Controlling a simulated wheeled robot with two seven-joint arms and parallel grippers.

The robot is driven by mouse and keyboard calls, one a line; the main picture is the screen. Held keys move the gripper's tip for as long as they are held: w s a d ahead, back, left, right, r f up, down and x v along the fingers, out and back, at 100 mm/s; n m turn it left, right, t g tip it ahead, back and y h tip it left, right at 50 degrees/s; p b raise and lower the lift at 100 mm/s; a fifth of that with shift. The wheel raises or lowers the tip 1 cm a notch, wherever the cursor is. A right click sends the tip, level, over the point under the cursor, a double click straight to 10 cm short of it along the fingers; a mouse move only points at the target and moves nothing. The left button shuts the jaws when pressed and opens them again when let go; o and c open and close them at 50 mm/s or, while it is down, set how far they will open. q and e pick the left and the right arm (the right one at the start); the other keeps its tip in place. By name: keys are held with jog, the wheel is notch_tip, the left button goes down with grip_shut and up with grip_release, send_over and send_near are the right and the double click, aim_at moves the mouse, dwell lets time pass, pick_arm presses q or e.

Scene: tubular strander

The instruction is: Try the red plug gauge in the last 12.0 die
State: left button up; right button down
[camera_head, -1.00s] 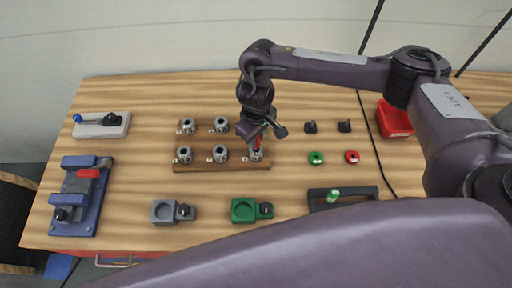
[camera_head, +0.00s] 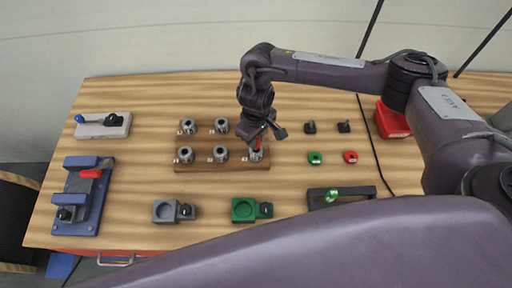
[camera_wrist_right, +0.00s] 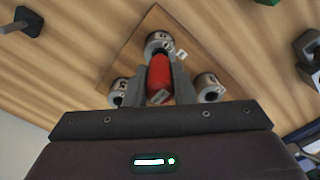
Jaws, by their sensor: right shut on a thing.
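The red plug gauge (camera_head: 259,141) is upright in my right gripper (camera_head: 257,137), which is shut on it over the front right of the wooden die board (camera_head: 205,167). In the right wrist view the red gauge (camera_wrist_right: 160,80) sits between the two fingers. The front right die (camera_head: 256,156) is directly below the gauge. Whether the gauge's lower end is in its bore or just above it I cannot tell. Other dies stand at the front left (camera_head: 185,156), front middle (camera_head: 220,155), back left (camera_head: 188,127) and back middle (camera_head: 221,126). My arm hides the back right of the board. My left gripper is not in view.
Right of the board are two black-handled pieces (camera_head: 310,127), a green ring (camera_head: 315,158), a red ring (camera_head: 350,157) and a red bin (camera_head: 392,121). Grey (camera_head: 165,211) and green (camera_head: 244,210) fixtures lie in front. A blue fixture (camera_head: 82,195) stands left. Bare table surrounds the board.

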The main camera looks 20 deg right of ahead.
jog(key=shift+f, duration=0.4)
dwell(0.6)
dwell(0.8)
jog(key=shift+r+p, duration=1)
jog(key=shift+r, duration=1.8)
